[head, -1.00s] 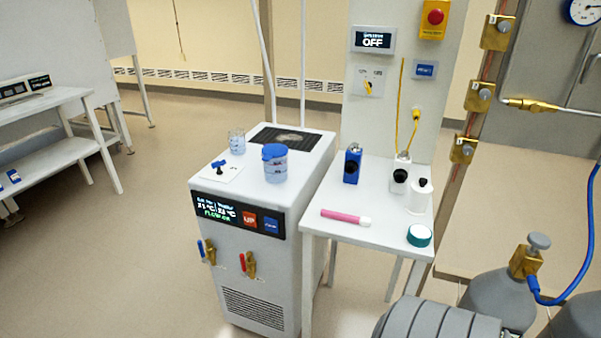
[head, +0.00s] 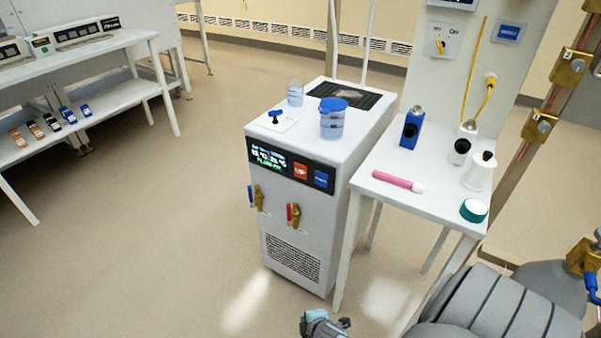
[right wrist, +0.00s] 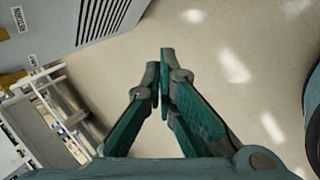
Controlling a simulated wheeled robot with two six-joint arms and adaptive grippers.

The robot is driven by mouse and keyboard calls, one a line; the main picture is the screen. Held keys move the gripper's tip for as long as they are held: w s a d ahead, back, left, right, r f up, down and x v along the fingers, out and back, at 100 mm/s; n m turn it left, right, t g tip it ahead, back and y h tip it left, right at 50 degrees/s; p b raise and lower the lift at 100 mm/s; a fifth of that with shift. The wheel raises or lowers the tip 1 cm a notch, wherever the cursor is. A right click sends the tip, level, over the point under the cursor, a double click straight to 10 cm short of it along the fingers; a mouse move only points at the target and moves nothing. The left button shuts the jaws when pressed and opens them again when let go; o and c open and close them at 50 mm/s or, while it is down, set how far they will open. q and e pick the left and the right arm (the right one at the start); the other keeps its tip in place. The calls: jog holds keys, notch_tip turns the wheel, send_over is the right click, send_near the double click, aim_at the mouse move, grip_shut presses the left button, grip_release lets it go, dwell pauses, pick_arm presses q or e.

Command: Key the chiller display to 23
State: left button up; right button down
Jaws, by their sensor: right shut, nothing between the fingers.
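The white chiller (head: 333,222) stands on the floor in the middle of the head view. Its black display (head: 268,157) shows small white temperature readings, too blurred to read surely, above a green line. An orange UP button (head: 300,171) and a blue button (head: 321,179) sit to the right of the readings. My right gripper (head: 327,323) shows at the bottom edge of the head view, low in front of the chiller and apart from it. In the right wrist view the right gripper (right wrist: 161,58) is shut and empty, with the chiller's grille (right wrist: 101,18) at upper left. My left gripper is not in view.
A lidded blue beaker (head: 332,122) and a small glass (head: 295,93) stand on the chiller. Blue-handled and red-handled valves (head: 294,214) jut from its front. A side table (head: 405,201) with bottles and a pink marker stands close on the right. Floor to the left is clear.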

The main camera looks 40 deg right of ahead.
aim_at(301, 171)
jog(key=w+d+r+n+t+h, duration=0.1)
jog(key=w+r+n+t, duration=0.1)
jog(key=w+r, duration=0.4)
jog(key=w+d+r+n+t+h, duration=0.2)
jog(key=w+r+n, duration=0.3)
jog(key=r, duration=0.9)
jog(key=w+d+r+n+t+h, duration=0.1)
jog(key=w+d+r+n+t, duration=0.1)
jog(key=w+r, duration=0.7)
jog(key=shift+r+n+t+h+b, duration=0.4)
jog(key=shift+r+n+t, duration=0.35)
jog(key=shift+n, duration=0.35)
jog(key=shift+d, duration=0.15)
jog(key=w+d+b, duration=0.1)
jog(key=w+d, duration=0.1)
jog(key=d, duration=0.6)
jog(key=shift+w+d, duration=0.15)
jog(key=shift+w, duration=0.05)
jog(key=shift+d+f, duration=0.1)
jog(key=shift+w+d, duration=0.1)
jog(key=shift+d, duration=0.15)
